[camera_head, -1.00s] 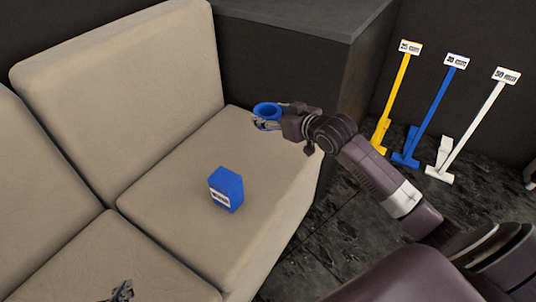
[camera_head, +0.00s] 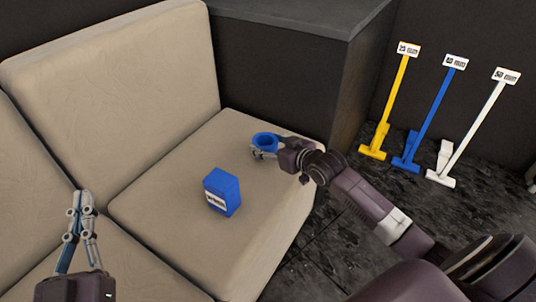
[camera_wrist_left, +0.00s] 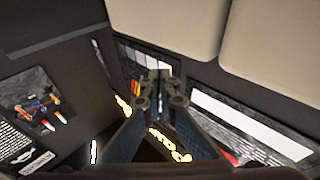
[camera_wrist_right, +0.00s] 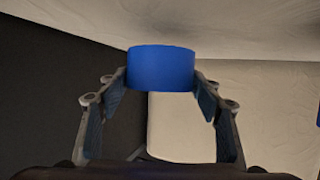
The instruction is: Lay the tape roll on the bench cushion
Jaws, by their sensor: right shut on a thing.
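The blue tape roll (camera_head: 265,141) is a short ring at the right rear of the beige bench cushion (camera_head: 160,205) in the head view. My right gripper (camera_head: 266,151) is shut on it. In the right wrist view the roll (camera_wrist_right: 161,69) sits between the two fingertips of the right gripper (camera_wrist_right: 161,84). Whether the roll touches the cushion cannot be told. My left gripper (camera_head: 82,196) is empty at the lower left of the head view, in front of the bench. Its fingertips are close together, also in the left wrist view (camera_wrist_left: 158,80).
A blue box (camera_head: 222,192) with a white label stands on the cushion's middle. A dark cabinet (camera_head: 290,65) borders the seat at the back right. Yellow (camera_head: 391,100), blue (camera_head: 431,112) and white (camera_head: 472,128) long-handled tools lean at the right. Cushion between box and roll is clear.

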